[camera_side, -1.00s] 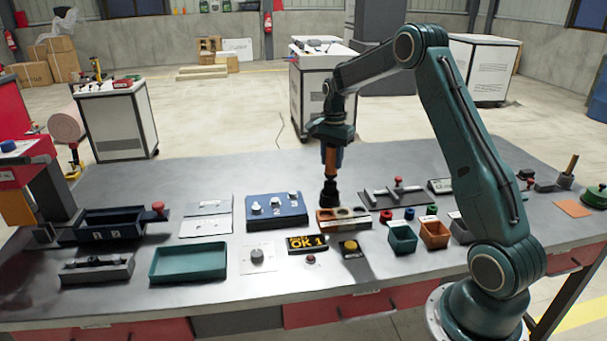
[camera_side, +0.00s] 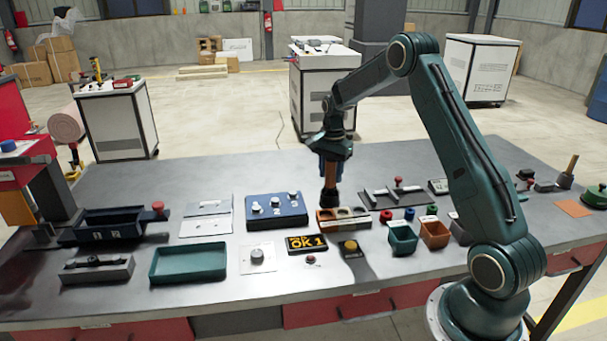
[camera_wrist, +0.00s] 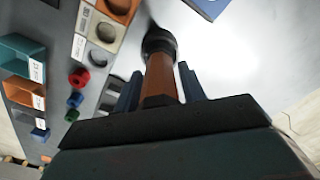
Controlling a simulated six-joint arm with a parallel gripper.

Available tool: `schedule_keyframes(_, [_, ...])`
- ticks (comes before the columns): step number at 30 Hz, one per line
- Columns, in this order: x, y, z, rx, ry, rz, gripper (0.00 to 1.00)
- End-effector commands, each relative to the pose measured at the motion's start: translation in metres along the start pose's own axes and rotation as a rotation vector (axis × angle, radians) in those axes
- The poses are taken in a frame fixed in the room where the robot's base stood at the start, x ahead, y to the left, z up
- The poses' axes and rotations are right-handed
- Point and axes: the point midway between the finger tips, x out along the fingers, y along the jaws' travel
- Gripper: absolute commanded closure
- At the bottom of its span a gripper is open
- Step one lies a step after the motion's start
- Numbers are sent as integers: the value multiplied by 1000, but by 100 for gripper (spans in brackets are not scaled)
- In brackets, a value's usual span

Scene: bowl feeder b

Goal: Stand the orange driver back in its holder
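The orange driver (camera_side: 329,181) is upright, orange at the shaft with a wider black lower end. My gripper (camera_side: 331,172) is around its orange part, and in the wrist view my gripper (camera_wrist: 160,85) has its blue fingers on either side of the driver (camera_wrist: 161,76). The brown holder (camera_side: 343,226) has round holes along its top. In the side view the driver's black end overlaps the holder's left rear edge; in the wrist view it appears beside the holder (camera_wrist: 97,58). The lowest tip is hidden, and I cannot tell its exact height.
A blue block with white knobs (camera_side: 278,220) is left of the driver. Small teal (camera_side: 403,241) and orange (camera_side: 434,236) bins and colored rings are to the right.

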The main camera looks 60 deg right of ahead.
Motion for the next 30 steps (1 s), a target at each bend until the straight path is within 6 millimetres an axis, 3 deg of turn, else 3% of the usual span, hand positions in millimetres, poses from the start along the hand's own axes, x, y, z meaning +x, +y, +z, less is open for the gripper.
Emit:
schedule_keyframes(2, [0,0,0,0,0,0,45])
schedule_keyframes(17, [-9,0,0,0,1,-1,45])
schedule_keyframes(23, [-30,0,0,0,2,-3,45])
schedule_keyframes(30, [-68,0,0,0,3,-3,45])
